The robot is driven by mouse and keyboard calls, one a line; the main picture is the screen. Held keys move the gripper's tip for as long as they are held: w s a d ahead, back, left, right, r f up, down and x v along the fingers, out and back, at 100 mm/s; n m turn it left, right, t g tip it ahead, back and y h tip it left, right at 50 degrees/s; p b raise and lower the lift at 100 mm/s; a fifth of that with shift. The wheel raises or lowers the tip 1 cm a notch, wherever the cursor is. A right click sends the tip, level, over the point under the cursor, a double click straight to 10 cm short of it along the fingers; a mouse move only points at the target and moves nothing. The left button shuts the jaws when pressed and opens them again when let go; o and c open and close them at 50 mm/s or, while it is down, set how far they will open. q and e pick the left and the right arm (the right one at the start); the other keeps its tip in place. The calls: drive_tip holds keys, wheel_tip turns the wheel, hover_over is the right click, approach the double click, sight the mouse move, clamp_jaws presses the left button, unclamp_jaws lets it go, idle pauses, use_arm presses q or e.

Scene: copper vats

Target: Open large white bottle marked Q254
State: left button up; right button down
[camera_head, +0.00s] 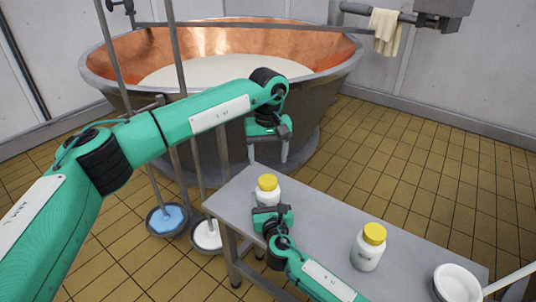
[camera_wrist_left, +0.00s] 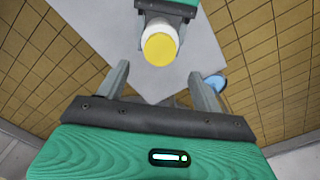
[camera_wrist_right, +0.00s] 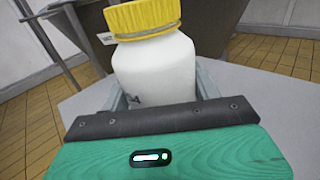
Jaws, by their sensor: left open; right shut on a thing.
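A white bottle with a yellow cap (camera_head: 267,189) stands upright at the far left end of the grey table (camera_head: 325,232). My right gripper (camera_head: 270,212) is shut on this bottle's body from the near side. The right wrist view shows its fingers on both sides of the bottle (camera_wrist_right: 157,72), with the cap on. My left gripper (camera_head: 268,152) is open and empty, above and behind the bottle, fingers pointing down. In the left wrist view the yellow cap (camera_wrist_left: 160,47) lies beyond the open fingers, apart from them. No marking is readable.
A second white bottle with a yellow cap (camera_head: 367,250) stands farther right on the table. A white pot with a handle (camera_head: 457,284) is at the right end. A large copper vat (camera_head: 310,92) stands behind.

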sight(268, 179)
use_arm(q)
wheel_tip(268, 179, down, 8)
drive_tip(key=shift+r, duration=0.25)
drive_tip(key=c, duration=1)
